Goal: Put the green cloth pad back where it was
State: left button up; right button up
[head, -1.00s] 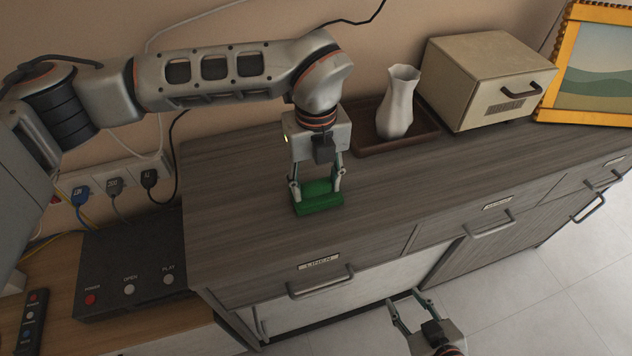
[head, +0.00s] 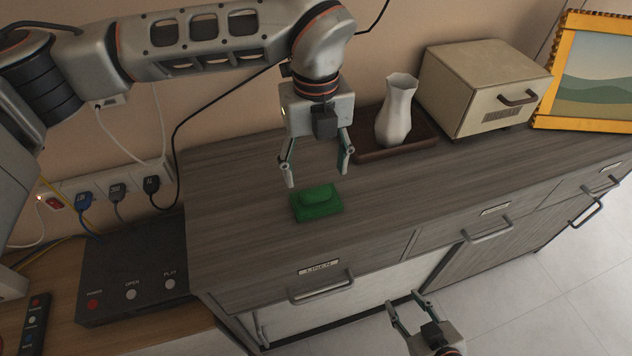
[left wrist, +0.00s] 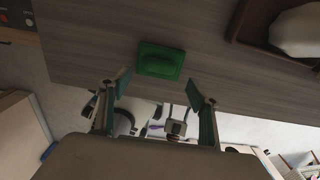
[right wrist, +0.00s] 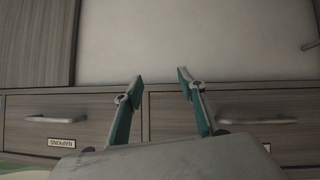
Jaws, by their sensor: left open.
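The green cloth pad (head: 316,202) lies flat on the grey wooden dresser top (head: 240,220), above the drawer labelled LINEN (head: 319,267). It also shows in the left wrist view (left wrist: 160,61), beyond my fingertips. My left gripper (head: 318,178) is open and empty, just above and behind the pad, apart from it. The left fingers also show spread in the left wrist view (left wrist: 158,84). My right gripper (head: 405,298) is open and empty, low in front of the dresser. In the right wrist view its spread fingers (right wrist: 158,80) face the drawer fronts.
A white vase (head: 397,110) stands on a dark tray (head: 368,152) right of my left gripper. A beige box (head: 480,88) and a yellow-framed picture (head: 590,70) stand farther right. A black device (head: 130,270) sits at the lower left. The dresser top around the pad is clear.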

aim_at(316, 191)
pick_arm(q)
notch_tip(316, 191, up, 5)
jog(key=shift+r, duration=0.1)
pick_arm(e)
jog(key=shift+s+a+f, duration=0.1)
jog(key=shift+s+f, duration=0.1)
jog(key=shift+s, duration=0.15)
jog(key=shift+w+r, duration=0.1)
jog(key=shift+r, duration=0.1)
